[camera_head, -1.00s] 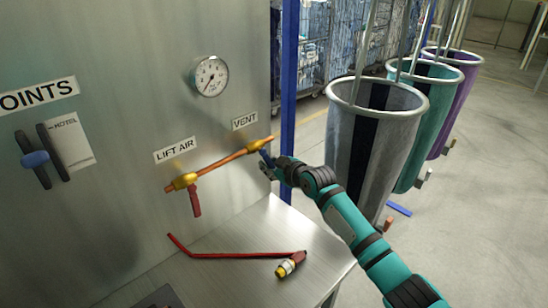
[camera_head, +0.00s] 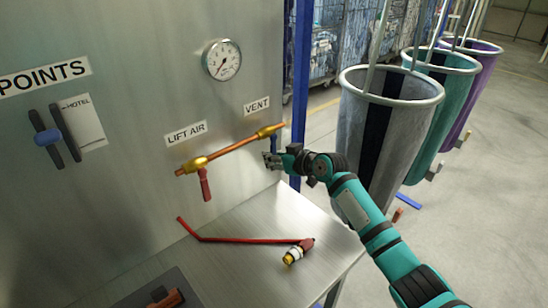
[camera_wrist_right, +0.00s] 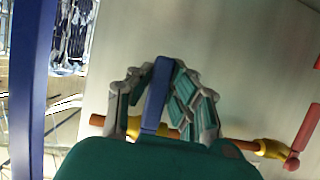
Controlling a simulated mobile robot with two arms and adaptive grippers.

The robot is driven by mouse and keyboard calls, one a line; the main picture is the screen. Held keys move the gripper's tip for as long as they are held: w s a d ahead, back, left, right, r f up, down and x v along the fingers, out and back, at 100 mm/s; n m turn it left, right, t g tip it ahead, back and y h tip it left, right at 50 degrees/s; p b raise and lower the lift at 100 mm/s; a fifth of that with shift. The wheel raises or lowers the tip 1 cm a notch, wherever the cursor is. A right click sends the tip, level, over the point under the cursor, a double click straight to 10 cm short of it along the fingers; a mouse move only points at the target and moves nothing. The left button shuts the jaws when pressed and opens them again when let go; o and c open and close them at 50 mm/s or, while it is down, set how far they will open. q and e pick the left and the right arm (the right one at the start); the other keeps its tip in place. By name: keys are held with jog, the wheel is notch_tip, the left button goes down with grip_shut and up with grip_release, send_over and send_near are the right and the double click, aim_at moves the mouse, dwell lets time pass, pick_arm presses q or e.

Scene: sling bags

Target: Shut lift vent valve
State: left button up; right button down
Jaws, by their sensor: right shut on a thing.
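The vent valve (camera_head: 267,131) is a yellow brass body at the right end of a copper pipe, under the VENT label (camera_head: 257,106). Its blue lever (camera_head: 274,143) hangs down, crosswise to the pipe. My right gripper (camera_head: 273,158) is shut on this lever from below. In the right wrist view the blue lever (camera_wrist_right: 157,92) stands between my two right fingers (camera_wrist_right: 162,95), and the pipe runs behind them. The fingers hide part of the lever and the valve body. My left gripper is not in view.
The lift air valve (camera_head: 195,164) with a red lever (camera_head: 205,185) is at the pipe's left end. A pressure gauge (camera_head: 222,60) is above. A red hose (camera_head: 245,240) lies on the metal shelf (camera_head: 265,215). A blue post (camera_head: 300,80) and hanging bags (camera_head: 385,130) stand to the right.

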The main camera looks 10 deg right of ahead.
jog(key=shift+s+a+f, duration=0.1)
jog(key=shift+f, duration=0.2)
jog(key=c, duration=1.4)
grip_release()
jog(key=shift+r, duration=0.1)
jog(key=shift+c, duration=0.2)
jog(key=shift+o, duration=1.2)
jog(key=shift+r, duration=0.15)
jog(key=v, duration=1.2)
